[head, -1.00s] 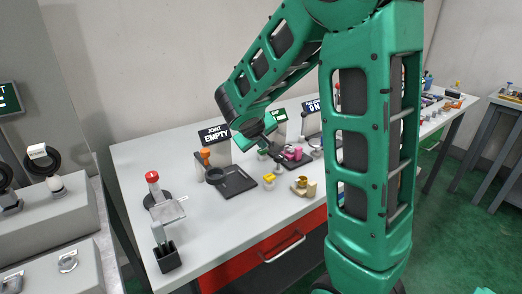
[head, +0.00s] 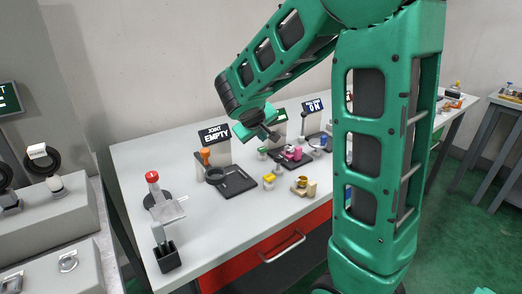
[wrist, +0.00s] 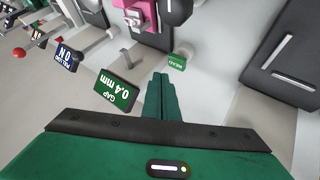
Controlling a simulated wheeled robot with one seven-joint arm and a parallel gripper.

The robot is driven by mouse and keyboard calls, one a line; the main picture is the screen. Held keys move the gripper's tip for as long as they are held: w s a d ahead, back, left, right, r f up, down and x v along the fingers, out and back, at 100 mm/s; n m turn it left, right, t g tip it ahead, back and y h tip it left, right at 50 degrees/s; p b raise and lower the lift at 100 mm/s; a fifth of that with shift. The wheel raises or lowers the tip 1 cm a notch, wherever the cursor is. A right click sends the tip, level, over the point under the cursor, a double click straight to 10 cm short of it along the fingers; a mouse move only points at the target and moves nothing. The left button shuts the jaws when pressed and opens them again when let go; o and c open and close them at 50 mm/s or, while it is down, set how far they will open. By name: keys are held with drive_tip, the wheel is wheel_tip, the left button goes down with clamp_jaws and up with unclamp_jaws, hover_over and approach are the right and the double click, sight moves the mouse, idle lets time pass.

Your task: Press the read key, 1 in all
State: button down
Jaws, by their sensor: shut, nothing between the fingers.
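The read key is a small green block marked READ (wrist: 177,62) in the wrist view, standing on the light table top beyond my fingertips. In the head view a small green block (head: 263,152) shows in the same area, left of the pink fixture. My gripper (wrist: 162,76) has its two green fingers together and empty. Its tips appear a little short of the key and slightly left of it in the wrist view, with a visible space between. In the head view my gripper (head: 275,136) hangs over the pink fixture's area, partly hidden by its own hand.
The pink fixture (head: 292,153) is close to the key. A dark plate (head: 236,182) and a yellow-topped block (head: 269,181) lie on the table (head: 215,230).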

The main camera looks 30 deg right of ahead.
sight(262, 150)
drive_tip(key=shift+r, duration=2)
drive_tip(key=s+a+f+y, duration=0.1)
drive_tip(key=s+a+y, duration=0.1)
drive_tip(key=s+a, duration=0.3)
drive_tip(key=s+a+f+g+y, duration=0.1)
drive_tip(key=s+a+f+y, duration=0.1)
drive_tip(key=s+a, duration=0.3)
drive_tip(key=s+a+f+y, duration=0.2)
drive_tip(key=s+a, duration=0.3)
drive_tip(key=s, duration=0.4)
drive_tip(key=shift+a+g+y, duration=0.15)
drive_tip(key=shift+g+y, duration=0.25)
drive_tip(key=s+d+m, duration=0.1)
drive_tip(key=s+d, duration=0.1)
drive_tip(key=s+d+g, duration=0.1)
drive_tip(key=s+d, duration=0.1)
drive_tip(key=s+d+f+m, duration=0.1)
drive_tip(key=s+d, duration=0.1)
drive_tip(key=shift+s+d+m+g+h, duration=0.1)
drive_tip(key=shift+d+m+g+h, duration=0.2)
drive_tip(key=shift+d+g, duration=0.1)
drive_tip(key=s+d+m+g, duration=0.2)
drive_tip(key=s+d+m, duration=0.1)
drive_tip(key=s, duration=0.7)
drive_tip(key=shift+d+f+m+g+y, duration=0.3)
drive_tip(key=shift+d+f+g+y, duration=0.1)
drive_tip(key=shift+d, duration=0.35)
drive_tip(key=shift+w+f, duration=0.25)
drive_tip(key=shift+w, duration=0.35)
